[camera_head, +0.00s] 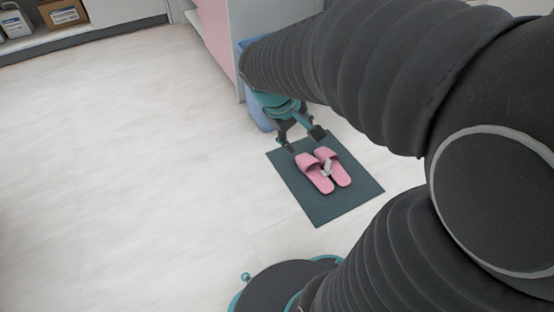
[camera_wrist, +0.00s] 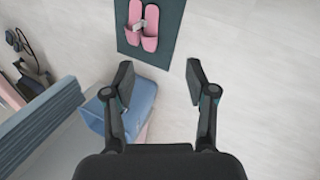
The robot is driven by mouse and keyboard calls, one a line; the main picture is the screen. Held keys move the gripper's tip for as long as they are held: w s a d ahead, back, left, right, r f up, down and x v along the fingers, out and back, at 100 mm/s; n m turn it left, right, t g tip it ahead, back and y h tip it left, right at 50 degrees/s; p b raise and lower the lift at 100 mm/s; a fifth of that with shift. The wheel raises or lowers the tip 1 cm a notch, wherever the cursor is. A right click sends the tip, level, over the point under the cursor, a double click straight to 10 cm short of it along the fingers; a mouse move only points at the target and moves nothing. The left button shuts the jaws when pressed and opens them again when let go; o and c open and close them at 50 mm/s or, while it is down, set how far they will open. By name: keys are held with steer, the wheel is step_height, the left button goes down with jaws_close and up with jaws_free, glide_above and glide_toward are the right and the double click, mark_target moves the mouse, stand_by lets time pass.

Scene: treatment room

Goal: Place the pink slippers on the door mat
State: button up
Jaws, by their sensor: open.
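The pair of pink slippers (camera_head: 323,171) lies side by side on the dark green door mat (camera_head: 332,209), near its middle. A small pale piece sits between the two slippers. In the wrist view the slippers (camera_wrist: 149,28) lie on the mat (camera_wrist: 171,12) at the top of the picture, beyond my fingertips. My gripper (camera_head: 304,140) is over the mat's far edge, apart from the slippers. In the wrist view my gripper (camera_wrist: 158,72) is open, with bare floor between its fingers.
A blue bin or box (camera_wrist: 135,105) stands beside the mat, partly hidden by my arm in the head view. A pink and white cabinet (camera_head: 215,35) is behind it. A shelf with a cardboard box (camera_head: 63,13) is at the far left. The left floor (camera_head: 130,150) is clear.

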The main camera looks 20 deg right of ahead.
steer(key=s+a+r+m+t+y, duration=0.3)
steer(key=s+a+r+t+y, duration=0.1)
steer(key=s+a, duration=0.5)
steer(key=shift+s+a+r, duration=0.15)
steer(key=shift+s+r, duration=0.4)
steer(key=shift+s, duration=0.15)
